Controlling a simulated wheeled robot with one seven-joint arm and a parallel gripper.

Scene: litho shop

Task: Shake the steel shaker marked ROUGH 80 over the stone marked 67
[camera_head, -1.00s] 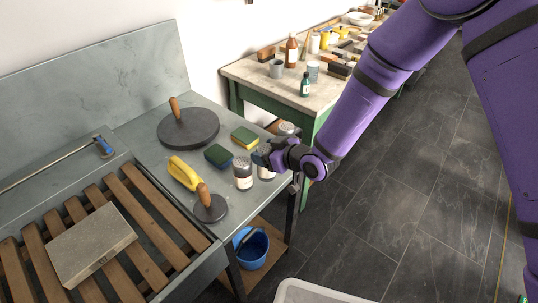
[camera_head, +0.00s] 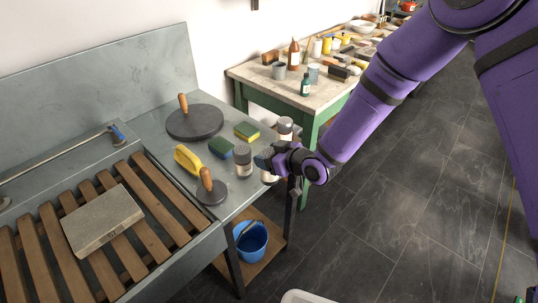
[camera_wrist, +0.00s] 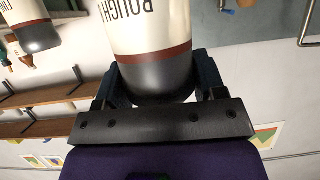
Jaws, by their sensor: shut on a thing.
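My gripper (camera_head: 268,161) is at the right edge of the steel bench. It is shut on a steel shaker with a cream label and dark red band (camera_wrist: 150,45); in the wrist view the label reads ROUGH, and any number is out of view. In the head view the gripper partly hides this shaker. I cannot tell whether its base touches the bench. A grey rectangular stone (camera_head: 103,218) lies on the wooden slats at the left. It has a dark mark on its front edge, too small to read surely.
Another shaker (camera_head: 243,163) stands just left of my gripper, and one (camera_head: 285,126) behind. A blue bucket (camera_head: 250,240) is below.

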